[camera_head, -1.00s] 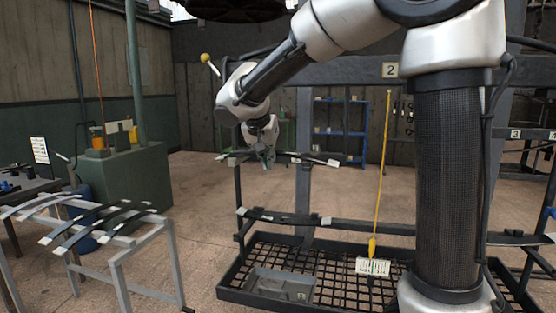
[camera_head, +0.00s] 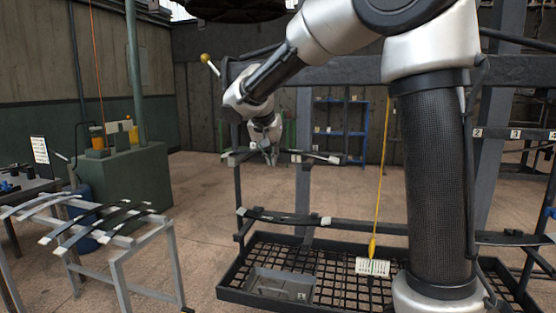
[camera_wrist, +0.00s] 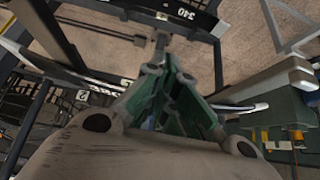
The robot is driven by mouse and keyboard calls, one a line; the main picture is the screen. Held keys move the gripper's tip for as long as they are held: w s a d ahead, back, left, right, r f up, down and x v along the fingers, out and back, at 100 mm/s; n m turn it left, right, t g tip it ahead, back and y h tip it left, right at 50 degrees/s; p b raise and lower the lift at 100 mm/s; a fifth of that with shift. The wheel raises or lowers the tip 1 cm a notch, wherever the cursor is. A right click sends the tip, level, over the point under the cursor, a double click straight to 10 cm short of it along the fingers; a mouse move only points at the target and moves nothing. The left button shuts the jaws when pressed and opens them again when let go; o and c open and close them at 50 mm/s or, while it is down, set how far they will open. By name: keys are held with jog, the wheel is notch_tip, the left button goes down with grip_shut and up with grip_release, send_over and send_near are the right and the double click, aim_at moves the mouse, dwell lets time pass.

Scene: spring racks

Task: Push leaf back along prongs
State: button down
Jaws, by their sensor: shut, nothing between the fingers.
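A dark leaf with pale ends (camera_head: 312,157) lies on the upper level of the rack in the head view. My gripper (camera_head: 271,160) points down right at this leaf, overlapping its left part; I cannot tell if they touch. In the wrist view my gripper (camera_wrist: 168,62) shows green finger pads drawn together at the tips, with nothing held. A second dark leaf (camera_head: 285,217) with pale ends lies on the lower level. The prongs are too small or hidden to make out clearly.
A grated tray base (camera_head: 325,263) with a grey bin (camera_head: 283,285) sits under the rack. A yellow cord with a tag (camera_head: 372,267) hangs in front. A trestle (camera_head: 142,247) bearing several leaves stands at left. Open floor (camera_head: 205,220) lies between.

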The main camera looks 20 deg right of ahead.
jog(key=shift+w+d, duration=0.65)
jog(key=shift+w, duration=0.25)
jog(key=shift+w+d, duration=0.6)
jog(key=shift+w, duration=0.25)
jog(key=s+a, duration=0.3)
jog(key=s, duration=0.2)
jog(key=shift+a, duration=0.3)
